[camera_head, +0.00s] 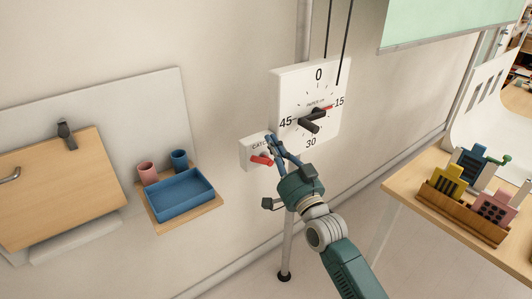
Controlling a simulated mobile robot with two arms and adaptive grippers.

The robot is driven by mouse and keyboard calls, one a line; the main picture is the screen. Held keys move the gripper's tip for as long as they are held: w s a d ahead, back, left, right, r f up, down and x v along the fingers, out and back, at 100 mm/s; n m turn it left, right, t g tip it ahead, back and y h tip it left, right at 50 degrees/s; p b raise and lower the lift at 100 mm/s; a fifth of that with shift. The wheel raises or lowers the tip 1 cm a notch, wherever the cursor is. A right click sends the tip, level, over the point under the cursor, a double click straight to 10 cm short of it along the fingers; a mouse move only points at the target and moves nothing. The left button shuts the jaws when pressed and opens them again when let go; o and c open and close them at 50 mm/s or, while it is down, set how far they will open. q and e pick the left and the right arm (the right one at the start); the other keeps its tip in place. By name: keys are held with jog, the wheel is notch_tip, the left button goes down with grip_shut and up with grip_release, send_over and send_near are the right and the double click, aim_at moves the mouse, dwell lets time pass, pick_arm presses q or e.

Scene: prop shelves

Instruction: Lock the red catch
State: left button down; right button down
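The red catch (261,160) is a small lever on a white box (249,152) labelled "CATC…", with the rest of the label hidden. The box is mounted on the wall at the lower left of the white dial panel. My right gripper (279,150) reaches in from the lower right, with its blue-grey finger parts just right of the red lever. They overlap the right side of the box in the picture. I cannot tell whether they touch the lever or how far apart the fingertips are. My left gripper is not in view.
The dial panel (288,88) with a dark knob stands right above the gripper. A blue tray (181,194) and two cups sit on a shelf to the left. A wooden table (407,182) with block figures is at the right. Bare wall lies below the box.

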aim_at(265, 158)
jog(key=a+f, duration=0.1)
jog(key=s+a+f, duration=0.1)
jog(key=f, duration=0.1)
jog(key=shift+s+f+p, duration=0.15)
jog(key=shift+s+p, duration=0.05)
jog(key=shift+p, duration=0.15)
jog(key=shift+f+n+b, duration=0.15)
jog(key=shift+n+b, duration=0.2)
jog(key=shift+n, duration=0.15)
